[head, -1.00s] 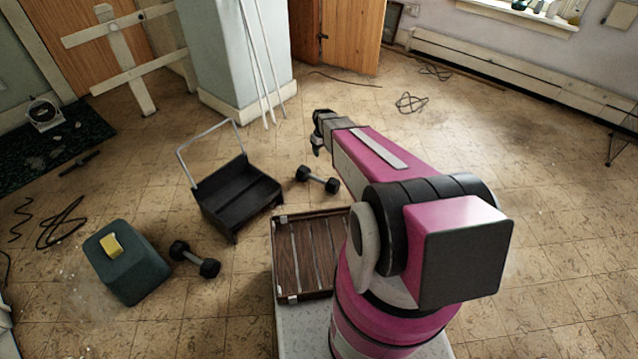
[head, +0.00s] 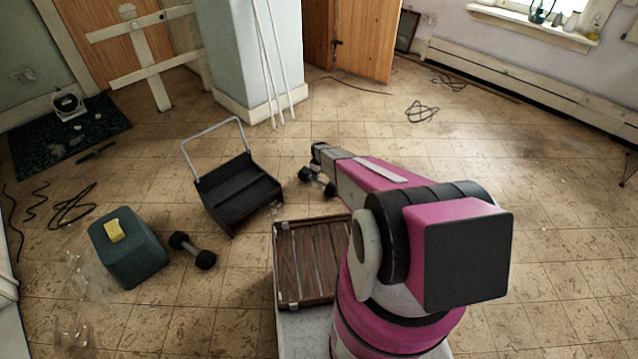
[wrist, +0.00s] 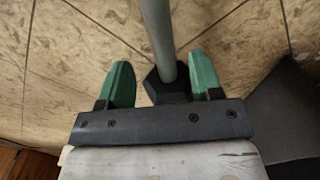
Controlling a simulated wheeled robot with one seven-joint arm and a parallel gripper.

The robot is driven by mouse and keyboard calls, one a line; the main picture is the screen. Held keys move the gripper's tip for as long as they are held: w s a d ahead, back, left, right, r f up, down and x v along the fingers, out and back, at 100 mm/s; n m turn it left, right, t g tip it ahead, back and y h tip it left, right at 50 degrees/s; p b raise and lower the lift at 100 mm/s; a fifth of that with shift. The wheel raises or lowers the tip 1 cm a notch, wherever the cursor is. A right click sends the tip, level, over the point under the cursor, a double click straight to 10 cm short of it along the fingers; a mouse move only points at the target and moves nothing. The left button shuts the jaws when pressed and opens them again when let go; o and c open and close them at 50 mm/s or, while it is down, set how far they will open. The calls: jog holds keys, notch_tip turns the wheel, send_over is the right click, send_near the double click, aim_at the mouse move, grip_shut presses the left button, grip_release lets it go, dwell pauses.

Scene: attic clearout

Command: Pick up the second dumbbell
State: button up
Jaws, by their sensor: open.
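A black dumbbell (head: 306,175) lies on the floor in the head view, between the black seat-like cart and my arm. My gripper (head: 317,156) is low over it and partly hides it. In the wrist view my gripper (wrist: 162,82) is open, its two green fingers apart. A dark hexagonal dumbbell head (wrist: 168,92) and a grey bar (wrist: 157,35) show between the fingers, without clear contact. The other dumbbell (head: 192,250) lies on the floor beside the dark green block.
The black cart (head: 240,192) with a grey handle stands left of my gripper. A slatted wooden tray (head: 276,262) is in front of my base. A dark green block (head: 140,257) carries a yellow item (head: 114,231). Floor to the right is mostly clear.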

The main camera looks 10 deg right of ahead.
aim_at(319, 182)
jog(key=f, duration=0.6)
jog(key=shift+s+f, duration=0.2)
jog(key=shift+f, duration=0.05)
grip_shut()
jog(key=shift+r, duration=0.1)
dwell(1.1)
